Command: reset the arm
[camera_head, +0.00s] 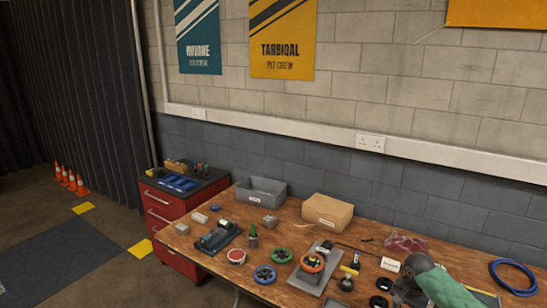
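Neither of my grippers shows in the head view, and I cannot see whether they hold anything. No part that I can surely call my arm is in view. A wooden workbench (215,220) runs along the wall and out of the picture at the lower right. On it a round orange-ringed piece (312,263) sits on a grey metal plate (300,284). A green ringed wheel (281,255) and a blue ringed wheel (264,274) lie to its left.
A grey bin (262,190) and a cardboard box (328,212) stand at the bench's back. A dark tool (217,237) lies at the left, a blue coil (512,278) at the right. A red drawer cabinet (165,218) stands beside the bench. Floor at left is clear, with orange cones (72,181).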

